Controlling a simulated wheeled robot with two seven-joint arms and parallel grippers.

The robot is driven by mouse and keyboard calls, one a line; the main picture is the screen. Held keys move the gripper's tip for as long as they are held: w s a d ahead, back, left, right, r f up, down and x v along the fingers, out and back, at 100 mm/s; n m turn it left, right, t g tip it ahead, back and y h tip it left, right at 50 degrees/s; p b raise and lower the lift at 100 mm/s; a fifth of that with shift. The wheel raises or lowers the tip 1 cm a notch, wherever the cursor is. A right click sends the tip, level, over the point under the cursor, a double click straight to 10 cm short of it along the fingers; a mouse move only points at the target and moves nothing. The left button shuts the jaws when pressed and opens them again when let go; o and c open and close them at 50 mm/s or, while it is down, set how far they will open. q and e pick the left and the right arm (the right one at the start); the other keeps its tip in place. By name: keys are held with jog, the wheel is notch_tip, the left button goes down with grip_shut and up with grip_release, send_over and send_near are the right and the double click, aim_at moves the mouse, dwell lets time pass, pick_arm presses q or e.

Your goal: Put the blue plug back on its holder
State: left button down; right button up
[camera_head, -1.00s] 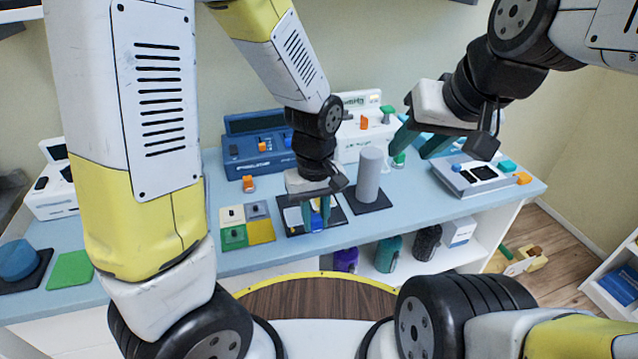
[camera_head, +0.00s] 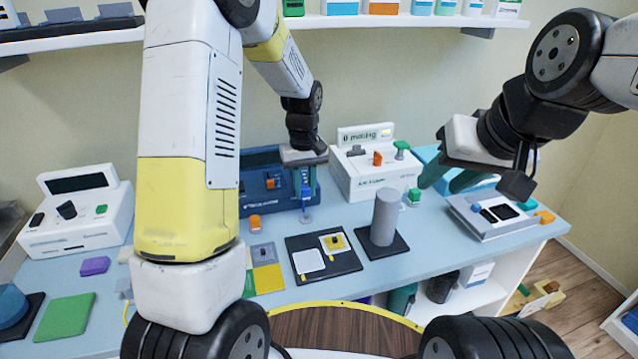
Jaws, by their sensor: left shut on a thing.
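My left gripper (camera_head: 305,196) is shut on the blue plug and holds it upright in front of the blue machine (camera_head: 262,182). The blue plug (camera_head: 306,214) is mostly hidden between the fingers; a small blue part shows beneath them. I cannot tell whether it touches the blue table top. I cannot pick out its holder for certain. My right gripper (camera_head: 447,184) is open and empty, in front of the right end of the white machine (camera_head: 362,178).
A grey cylinder (camera_head: 384,218) stands on a dark base right of my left gripper. A black tray (camera_head: 335,266) with a white pad and a yellow pad lies in front. An orange plug (camera_head: 255,224) and a green plug (camera_head: 413,197) stand on the table. A grey console (camera_head: 490,215) sits at right.

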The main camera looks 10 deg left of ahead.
aim_at(306, 214)
pick_arm(q)
jog(key=shift+f, duration=2.45)
jog(key=shift+f, duration=1.15)
jog(key=c, duration=0.7)
grip_release()
jog(key=shift+o, duration=0.2)
jog(key=shift+r, duration=0.15)
jog(key=shift+r, duration=3.4)
